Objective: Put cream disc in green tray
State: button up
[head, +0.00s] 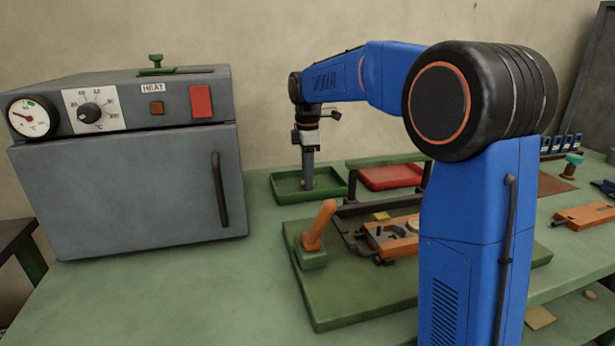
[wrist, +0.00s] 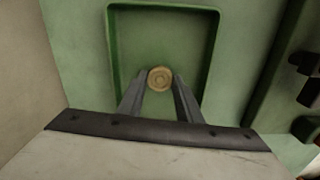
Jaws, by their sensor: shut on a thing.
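The green tray (head: 283,196) lies on the bench near the wall, to the right of the grey oven in the head view. In the wrist view the same tray (wrist: 112,60) is straight below my gripper. My gripper (head: 308,186) points down over the tray, its tips within the tray's outline. In the wrist view the cream disc (wrist: 159,78) sits between the fingertips of my gripper (wrist: 160,82), which is shut on it. I cannot tell whether the disc touches the tray floor. In the head view the disc is hidden.
A grey oven (head: 130,195) stands to the left. A red tray (head: 392,178) lies to the right of the green tray. In front is a green base plate (head: 345,302) with an orange-handled lever (head: 320,225) and an orange fixture (head: 390,238). Bare bench lies left of the plate.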

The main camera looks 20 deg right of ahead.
jog(key=shift+f, duration=0.15)
jog(key=o, duration=1)
notch_tip(320, 180, up, 12)
jog(key=shift+r, duration=0.1)
dwell(0.3)
